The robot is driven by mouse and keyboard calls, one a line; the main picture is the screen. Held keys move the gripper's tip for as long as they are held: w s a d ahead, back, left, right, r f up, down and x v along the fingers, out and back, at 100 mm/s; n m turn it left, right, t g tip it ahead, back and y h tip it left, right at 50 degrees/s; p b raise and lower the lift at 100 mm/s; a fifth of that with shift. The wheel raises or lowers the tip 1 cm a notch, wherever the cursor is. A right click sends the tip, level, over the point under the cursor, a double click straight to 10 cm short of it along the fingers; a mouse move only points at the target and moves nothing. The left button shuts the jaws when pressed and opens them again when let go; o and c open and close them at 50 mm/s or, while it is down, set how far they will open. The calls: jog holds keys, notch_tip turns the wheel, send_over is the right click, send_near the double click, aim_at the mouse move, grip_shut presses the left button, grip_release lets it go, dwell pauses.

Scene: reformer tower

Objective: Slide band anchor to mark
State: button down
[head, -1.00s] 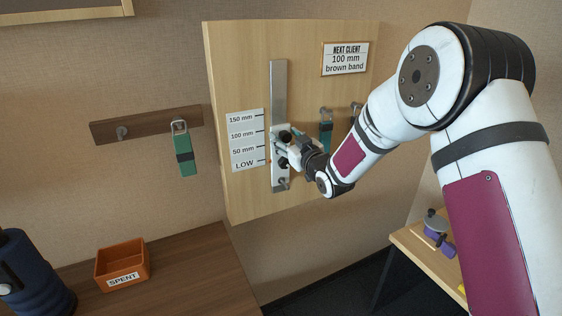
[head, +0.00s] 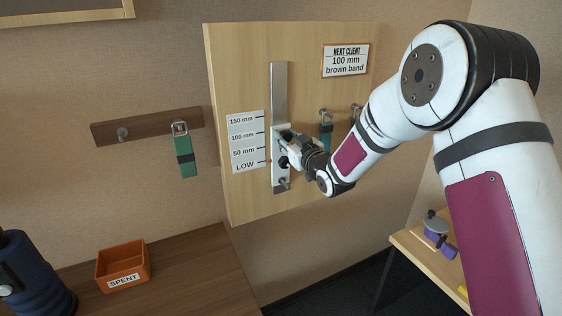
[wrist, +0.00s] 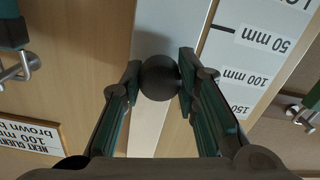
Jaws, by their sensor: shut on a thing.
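The band anchor (head: 278,172) is a pale metal carriage on an upright grey rail (head: 279,88) on the wooden board. It has dark knobs and a lower peg. A small orange pointer at its left edge sits close to the LOW line of the scale (head: 246,142), which reads LOW, 50, 100 and 150 mm. My gripper (head: 289,139) is at the anchor's upper knob. In the wrist view, which is upside down, its fingers (wrist: 160,82) are shut on the round dark knob (wrist: 159,77). The fingers partly hide the anchor in the head view.
A sign (head: 345,60) reads "100 mm brown band". Teal bands (head: 326,134) hang on hooks right of the rail, close to my arm. A green band (head: 185,157) hangs on the left wall rack. An orange SPENT box (head: 122,266) stands on the table below.

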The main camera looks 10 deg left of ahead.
jog(key=shift+r+p, duration=0.3)
jog(key=shift+r, duration=1.35)
jog(key=shift+r+p, duration=0.4)
jog(key=shift+r, duration=2.8)
jog(key=c, duration=1)
grip_release()
jog(key=shift+o, duration=0.4)
jog(key=shift+f, duration=0.1)
jog(key=p+v, duration=0.3)
jog(key=v, duration=0.3)
